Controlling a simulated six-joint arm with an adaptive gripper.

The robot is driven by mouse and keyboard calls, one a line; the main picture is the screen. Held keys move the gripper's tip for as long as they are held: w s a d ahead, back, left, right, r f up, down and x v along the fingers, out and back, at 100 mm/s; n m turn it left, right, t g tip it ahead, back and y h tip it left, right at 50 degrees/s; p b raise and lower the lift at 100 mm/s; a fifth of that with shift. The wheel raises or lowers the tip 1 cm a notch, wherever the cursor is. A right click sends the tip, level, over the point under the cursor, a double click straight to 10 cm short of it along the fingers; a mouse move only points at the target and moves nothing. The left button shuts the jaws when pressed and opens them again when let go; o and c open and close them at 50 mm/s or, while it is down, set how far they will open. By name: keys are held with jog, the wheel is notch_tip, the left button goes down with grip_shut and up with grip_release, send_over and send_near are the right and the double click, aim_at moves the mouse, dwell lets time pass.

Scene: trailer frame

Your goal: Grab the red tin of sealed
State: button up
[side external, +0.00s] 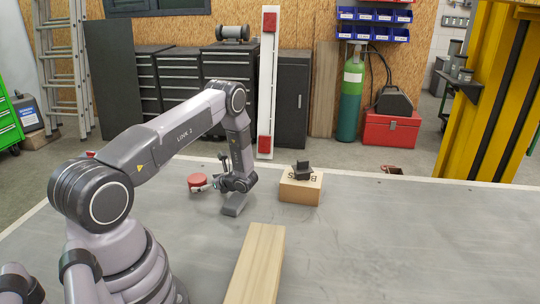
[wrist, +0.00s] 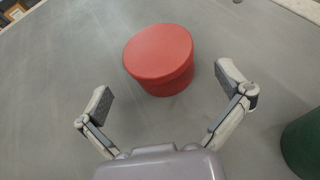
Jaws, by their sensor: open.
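The red tin (side external: 198,181) is a short round can on the grey table, just left of my gripper (side external: 217,196) in the side view. In the wrist view the red tin (wrist: 160,58) stands upright with its plain lid showing. My gripper (wrist: 165,85) is open, its two fingers spread wide. The tin lies ahead of the space between the fingertips, toward the top of the picture, with grey table visible between it and each finger. Nothing is held.
A cardboard box (side external: 300,188) with a dark object (side external: 303,170) on top stands right of my gripper. A wooden beam (side external: 257,262) lies in front. A dark green rounded object (wrist: 303,145) sits at the wrist view's right edge. The table's right side is clear.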

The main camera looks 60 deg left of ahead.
aim_at(198, 182)
jog(key=x, duration=0.3)
jog(key=shift+s+a+f, duration=0.1)
jog(key=shift+a+f, duration=0.1)
jog(key=shift+a, duration=0.15)
jog(key=c, duration=1.2)
jog(key=shift+c, duration=0.3)
jog(key=shift+r, duration=0.15)
